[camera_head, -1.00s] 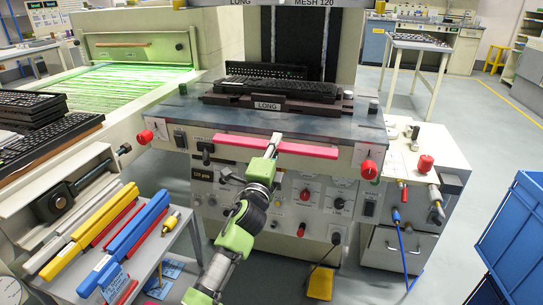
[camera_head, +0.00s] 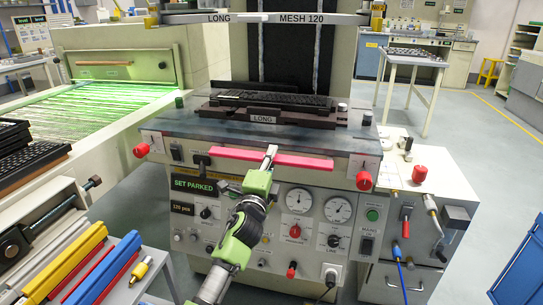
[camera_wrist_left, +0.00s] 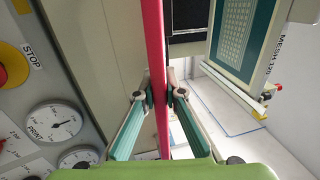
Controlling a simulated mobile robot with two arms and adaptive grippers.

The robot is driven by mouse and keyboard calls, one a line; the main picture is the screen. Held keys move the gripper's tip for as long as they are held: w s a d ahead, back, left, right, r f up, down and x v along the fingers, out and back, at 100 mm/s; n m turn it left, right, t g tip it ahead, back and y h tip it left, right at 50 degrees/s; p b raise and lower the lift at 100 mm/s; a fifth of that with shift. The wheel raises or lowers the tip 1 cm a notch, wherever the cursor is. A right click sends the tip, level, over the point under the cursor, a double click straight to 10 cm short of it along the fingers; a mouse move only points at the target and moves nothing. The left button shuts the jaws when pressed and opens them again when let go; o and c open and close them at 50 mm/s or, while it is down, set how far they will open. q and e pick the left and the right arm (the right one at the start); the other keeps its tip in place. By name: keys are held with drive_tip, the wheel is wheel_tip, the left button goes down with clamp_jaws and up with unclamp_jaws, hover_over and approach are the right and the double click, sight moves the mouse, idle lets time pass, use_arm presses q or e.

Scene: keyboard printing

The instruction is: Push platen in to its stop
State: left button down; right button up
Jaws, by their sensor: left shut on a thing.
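The platen (camera_head: 215,131) is the dark grey slab at the front of the press in the head view. It carries a dark fixture labelled LONG (camera_head: 303,118) with a black keyboard (camera_head: 275,100) on it. A pink-red handle bar (camera_head: 303,160) runs along the platen's front. My left gripper (camera_head: 271,150) is shut on this bar near its middle. In the left wrist view its fingertips (camera_wrist_left: 160,97) sit on both sides of the bar (camera_wrist_left: 158,45). The right gripper is not in view.
Below the platen is a panel with gauges (camera_head: 318,205) and a SET PARKED display (camera_head: 193,184). A screen frame labelled MESH 120 (camera_head: 295,18) hangs above. Coloured squeegee-like bars (camera_head: 95,268) lie at lower left. A blue bin (camera_head: 522,270) stands at right.

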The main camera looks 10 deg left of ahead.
use_arm(q)
drive_tip(key=shift+a+r, duration=0.1)
drive_tip(key=shift+r, duration=0.1)
drive_tip(key=c, duration=2.2)
unclamp_jaws()
drive_tip(key=shift+w, duration=0.1)
drive_tip(key=shift+o, duration=0.6)
drive_tip(key=shift+w+f, duration=0.2)
drive_tip(key=shift+s, duration=0.1)
drive_tip(key=shift+s+f, duration=0.15)
drive_tip(key=shift+s, duration=0.3)
drive_tip(key=v, duration=1.1)
